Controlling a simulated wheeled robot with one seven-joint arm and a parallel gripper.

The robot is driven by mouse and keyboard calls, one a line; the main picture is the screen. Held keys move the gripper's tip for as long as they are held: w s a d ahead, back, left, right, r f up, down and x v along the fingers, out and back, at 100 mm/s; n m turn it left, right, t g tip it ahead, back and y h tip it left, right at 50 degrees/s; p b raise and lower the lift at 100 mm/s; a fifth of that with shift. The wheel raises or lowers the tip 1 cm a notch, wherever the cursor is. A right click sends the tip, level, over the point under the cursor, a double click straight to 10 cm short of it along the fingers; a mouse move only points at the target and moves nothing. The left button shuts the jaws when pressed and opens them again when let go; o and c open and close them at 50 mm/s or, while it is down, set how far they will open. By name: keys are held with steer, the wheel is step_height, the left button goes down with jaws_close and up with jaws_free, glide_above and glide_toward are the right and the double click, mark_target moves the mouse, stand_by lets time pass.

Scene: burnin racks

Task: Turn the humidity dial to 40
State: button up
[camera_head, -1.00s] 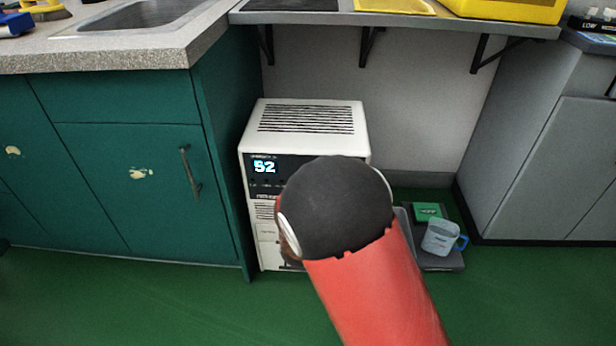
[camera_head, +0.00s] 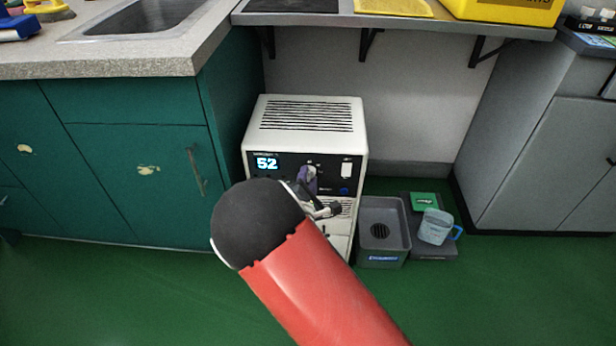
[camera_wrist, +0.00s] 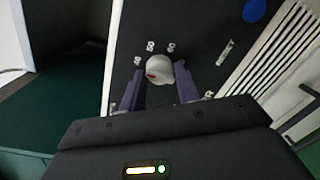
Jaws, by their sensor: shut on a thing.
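The white dehumidifier (camera_head: 305,128) stands on the floor under a shelf, with a dark front panel. Its display (camera_head: 266,163) reads 52. The humidity dial (camera_wrist: 158,69) is a pale round knob with a small red mark, with printed numbers around it too blurred to read surely. My gripper (camera_wrist: 160,88) has its two purple fingers on either side of the dial and is shut on it.
A white switch (camera_head: 346,170) and blue button (camera_head: 344,190) are right of the dial. A green cabinet (camera_head: 145,170) stands close on the left. A grey bin (camera_head: 380,258) and a jug (camera_head: 436,227) are on the right. A shelf (camera_head: 400,19) overhangs.

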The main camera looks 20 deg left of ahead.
stand_by(0.3)
steer(key=o, duration=1)
steer(key=shift+c, duration=0.2)
steer(key=s+d, duration=0.1)
steer(key=s, duration=0.6)
steer(key=shift+s+r, duration=0.15)
steer(key=shift+s, duration=0.2)
steer(key=shift+w+d, duration=0.1)
steer(key=shift+d, duration=0.1)
